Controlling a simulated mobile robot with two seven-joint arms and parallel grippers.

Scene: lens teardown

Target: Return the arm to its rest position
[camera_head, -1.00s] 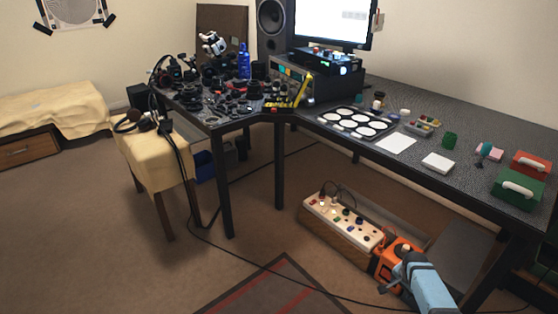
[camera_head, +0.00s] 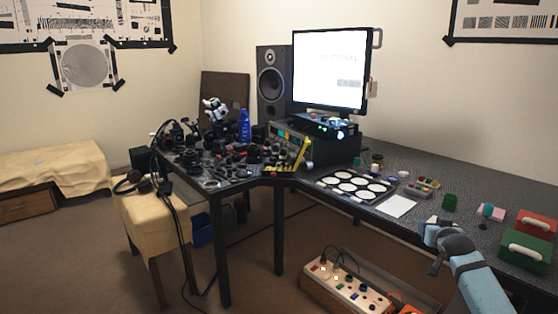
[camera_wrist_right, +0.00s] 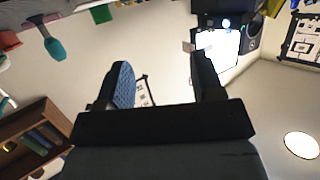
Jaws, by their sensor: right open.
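My right arm (camera_head: 476,279) comes in from the lower right of the head view. Its right gripper (camera_head: 434,240) appears near the desk's front edge, overlapping the area of a white block there, which it mostly covers. In the right wrist view the two fingers of my right gripper (camera_wrist_right: 164,82) stand wide apart with nothing between them but the pale wall beyond. That view is turned over, with desk items along its top edge. My left gripper is not in the head view.
The dark desk (camera_head: 420,160) holds a tray of white discs (camera_head: 354,186), a white sheet (camera_head: 396,206), a green box (camera_head: 526,252) and a red box (camera_head: 536,224). A monitor (camera_head: 330,70) and speaker (camera_head: 270,85) stand behind. A white control panel (camera_head: 345,287) lies below the desk.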

